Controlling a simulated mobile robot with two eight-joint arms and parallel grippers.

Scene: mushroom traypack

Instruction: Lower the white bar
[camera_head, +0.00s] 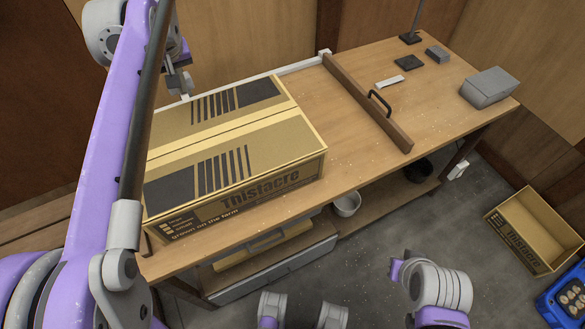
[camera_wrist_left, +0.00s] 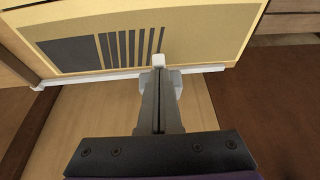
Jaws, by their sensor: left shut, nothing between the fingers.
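The white bar (camera_head: 302,65) runs low along the back edge of the workbench, behind a large closed cardboard box (camera_head: 240,160). The box hides much of it in the head view. In the left wrist view the bar (camera_wrist_left: 95,78) crosses the picture along the foot of the box (camera_wrist_left: 200,40). My left gripper (camera_head: 184,88) is behind the box's far left side. In the left wrist view my left gripper (camera_wrist_left: 159,68) is shut and empty, its tips at the bar; I cannot tell whether they touch. My right gripper does not show clearly.
A wooden divider (camera_head: 365,100) with a black handle (camera_head: 380,102) crosses the workbench (camera_head: 320,110). Right of it are a white block (camera_head: 390,82) and a grey box (camera_head: 489,87). An open carton (camera_head: 535,230) and blue crate (camera_head: 567,297) stand on the floor at right.

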